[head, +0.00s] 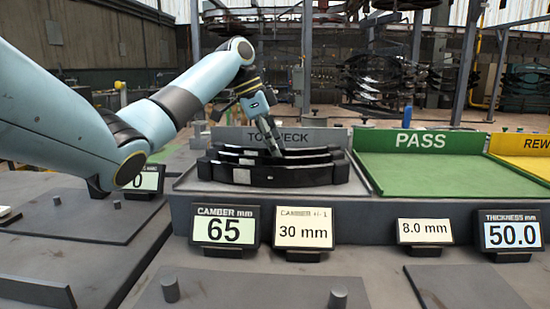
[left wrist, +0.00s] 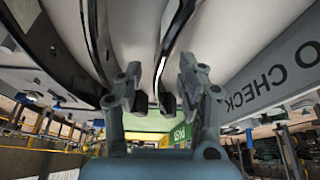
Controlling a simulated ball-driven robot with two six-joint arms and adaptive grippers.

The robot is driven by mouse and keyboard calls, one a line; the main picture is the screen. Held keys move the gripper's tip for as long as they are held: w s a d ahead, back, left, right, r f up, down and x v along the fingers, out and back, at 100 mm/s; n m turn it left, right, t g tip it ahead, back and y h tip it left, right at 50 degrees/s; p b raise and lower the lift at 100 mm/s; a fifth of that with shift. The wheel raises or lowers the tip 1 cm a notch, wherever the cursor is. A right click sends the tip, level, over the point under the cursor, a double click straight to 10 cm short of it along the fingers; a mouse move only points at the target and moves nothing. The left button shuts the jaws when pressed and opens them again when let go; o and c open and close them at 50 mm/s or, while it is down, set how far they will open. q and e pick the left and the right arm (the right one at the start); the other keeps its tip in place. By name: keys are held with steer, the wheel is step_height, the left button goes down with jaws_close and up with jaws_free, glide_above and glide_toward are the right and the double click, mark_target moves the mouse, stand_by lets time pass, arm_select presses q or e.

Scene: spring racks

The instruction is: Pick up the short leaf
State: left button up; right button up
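Several black curved leaves lie one behind another in the TO CHECK tray (head: 180,182). The front leaf (head: 265,176) looks longest, and the back leaf (head: 232,149) looks shorter. My left gripper (head: 274,148) reaches down from above at the back leaf. In the left wrist view my left gripper (left wrist: 160,92) has its two fingers apart, with a thin dark leaf (left wrist: 172,42) running in toward the gap between them. I cannot tell whether either finger touches it. Other leaves (left wrist: 92,35) lie to the left there. My right gripper is not in view.
A green PASS tray (head: 430,172) is right of the TO CHECK tray, with a yellow tray (head: 530,165) beyond it. A camber display reading 65 (head: 225,227) and a thickness display reading 50.0 (head: 511,232) stand in front. The PASS tray is empty.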

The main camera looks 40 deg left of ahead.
arm_select(q)
steer(key=shift+x, duration=1.15)
steer(key=shift+c, duration=0.3)
jaws_close()
steer(key=shift+r, duration=0.15)
